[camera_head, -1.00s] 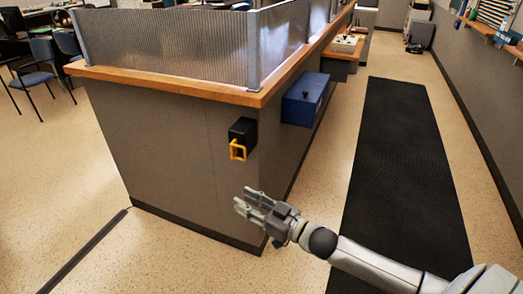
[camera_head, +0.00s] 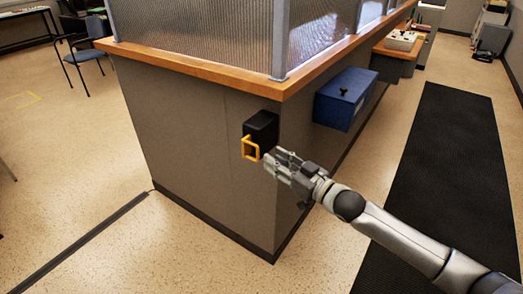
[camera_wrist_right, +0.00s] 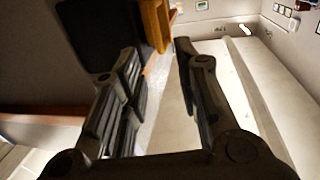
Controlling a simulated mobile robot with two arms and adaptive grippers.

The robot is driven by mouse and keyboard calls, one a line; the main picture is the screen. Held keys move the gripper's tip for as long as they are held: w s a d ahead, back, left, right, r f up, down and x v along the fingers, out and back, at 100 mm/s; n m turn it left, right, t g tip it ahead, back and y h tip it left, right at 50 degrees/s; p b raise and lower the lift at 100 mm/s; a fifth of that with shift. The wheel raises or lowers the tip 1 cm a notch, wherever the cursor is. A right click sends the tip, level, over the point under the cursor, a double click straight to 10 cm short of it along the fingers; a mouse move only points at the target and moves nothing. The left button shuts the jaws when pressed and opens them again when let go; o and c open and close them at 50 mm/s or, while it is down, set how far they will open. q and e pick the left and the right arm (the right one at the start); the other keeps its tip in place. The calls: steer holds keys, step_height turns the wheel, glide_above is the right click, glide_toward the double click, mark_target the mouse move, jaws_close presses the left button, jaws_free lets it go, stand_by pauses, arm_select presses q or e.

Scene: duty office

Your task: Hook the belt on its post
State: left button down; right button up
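A black box (camera_head: 263,125) is fixed to the grey counter panel near its corner, with a yellow loop (camera_head: 244,147) on its front that looks like the belt's end. My right gripper (camera_head: 271,160) is just right of and below the loop. In the right wrist view the fingers (camera_wrist_right: 157,64) are spread, with nothing seen between them. The yellow loop (camera_wrist_right: 156,24) shows just past the fingertips, in front of the black box (camera_wrist_right: 92,32). Contact cannot be told. No drawn-out belt and no post are identifiable. My left gripper is not in view.
The counter (camera_head: 215,140) has a jutting wooden top (camera_head: 200,70) above the box. A blue box (camera_head: 345,98) is mounted on its right side. A black floor mat (camera_head: 445,185) lies in the right aisle. Floor at left is mostly clear, with a dark strip (camera_head: 85,242).

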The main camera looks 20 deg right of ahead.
steer(key=shift+x, duration=3.35)
steer(key=shift+c, duration=0.3)
jaws_close()
